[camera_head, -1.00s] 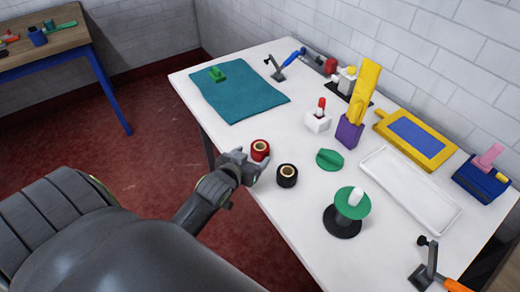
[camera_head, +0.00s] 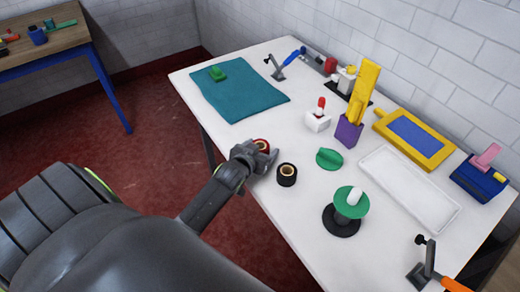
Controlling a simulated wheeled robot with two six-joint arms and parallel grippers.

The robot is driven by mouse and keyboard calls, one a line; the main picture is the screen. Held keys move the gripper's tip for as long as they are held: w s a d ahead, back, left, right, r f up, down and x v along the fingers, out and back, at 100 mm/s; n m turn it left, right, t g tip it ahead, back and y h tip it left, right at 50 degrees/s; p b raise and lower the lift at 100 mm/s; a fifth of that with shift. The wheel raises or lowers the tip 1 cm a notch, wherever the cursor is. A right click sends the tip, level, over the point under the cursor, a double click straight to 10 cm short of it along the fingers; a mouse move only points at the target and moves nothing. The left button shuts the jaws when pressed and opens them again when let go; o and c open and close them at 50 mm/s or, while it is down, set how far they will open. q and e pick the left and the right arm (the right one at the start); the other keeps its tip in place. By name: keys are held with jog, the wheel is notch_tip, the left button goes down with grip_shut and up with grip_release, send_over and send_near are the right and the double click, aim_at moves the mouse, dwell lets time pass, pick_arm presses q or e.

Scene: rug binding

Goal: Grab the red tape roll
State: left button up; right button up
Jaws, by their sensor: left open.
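The red tape roll (camera_head: 262,144) stands near the left edge of the white table, and only its top shows behind my left gripper (camera_head: 262,153). My left gripper is open, with its fingers at the roll, one on the right side of it. Whether the fingers touch the roll cannot be told. A black tape roll (camera_head: 287,175) sits just to the right and nearer. My right gripper is not in view.
On the white table (camera_head: 290,225), a green spool on a black base (camera_head: 349,208), a green piece (camera_head: 329,158), a white tray (camera_head: 409,190) and a white block with a red top (camera_head: 318,121) stand to the right. A teal mat (camera_head: 240,98) lies beyond.

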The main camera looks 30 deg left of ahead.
pick_arm(q)
jog(key=c, duration=1)
jog(key=shift+c, duration=0.2)
jog(key=shift+r, duration=0.1)
